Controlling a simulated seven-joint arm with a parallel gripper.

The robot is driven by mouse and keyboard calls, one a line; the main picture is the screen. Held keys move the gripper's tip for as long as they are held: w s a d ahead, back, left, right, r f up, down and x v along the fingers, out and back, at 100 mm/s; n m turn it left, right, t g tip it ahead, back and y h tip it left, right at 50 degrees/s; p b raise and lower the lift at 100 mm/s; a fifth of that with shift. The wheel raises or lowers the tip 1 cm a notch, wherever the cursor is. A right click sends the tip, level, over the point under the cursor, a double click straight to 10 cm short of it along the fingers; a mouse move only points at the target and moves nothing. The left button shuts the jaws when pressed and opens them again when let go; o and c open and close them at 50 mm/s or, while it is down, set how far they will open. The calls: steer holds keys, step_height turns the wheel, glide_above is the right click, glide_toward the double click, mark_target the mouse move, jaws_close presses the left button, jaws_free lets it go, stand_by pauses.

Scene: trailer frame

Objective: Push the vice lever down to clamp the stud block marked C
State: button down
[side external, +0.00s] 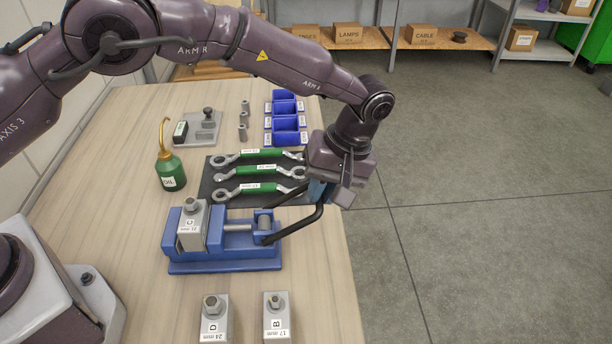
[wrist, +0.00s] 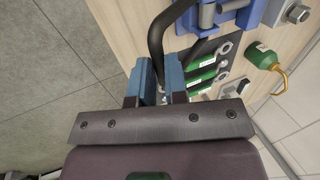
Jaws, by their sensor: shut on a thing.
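The blue vice (side external: 225,265) stands on the bench, and the stud block marked C (side external: 191,232) sits upright at its left end, by the jaws. The black bent vice lever (side external: 300,233) reaches out to the right from the vice and curves up to my gripper (side external: 322,190). In the wrist view the lever (wrist: 156,42) runs down between the blue fingers of my gripper (wrist: 158,80), which are shut on it near its end. The vice (wrist: 232,12) and part of block C (wrist: 290,12) show at the top there. The exact grip point is partly hidden.
Green-handled spanners (side external: 262,171) lie on a dark mat just behind the vice. A green oil can (side external: 170,170) stands to the left. Blocks D (side external: 214,318) and B (side external: 276,318) stand in front. Blue bins (side external: 285,122) are farther back. Right of the bench is open floor.

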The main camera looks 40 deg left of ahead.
steer(key=shift+w+d+f, duration=0.35)
steer(key=shift+d+f, duration=0.05)
steer(key=shift+f, duration=0.4)
steer(key=shift+w+d+f, duration=0.35)
steer(key=shift+d+f, duration=0.1)
steer(key=shift+f, duration=0.35)
steer(key=shift+w+d+f, duration=0.35)
steer(key=shift+d+f, duration=0.05)
steer(key=shift+f, duration=0.5)
steer(key=c, duration=1.1)
jaws_free()
steer(key=shift+c, duration=0.2)
steer(key=shift+a, duration=0.15)
steer(key=v, duration=1.2)
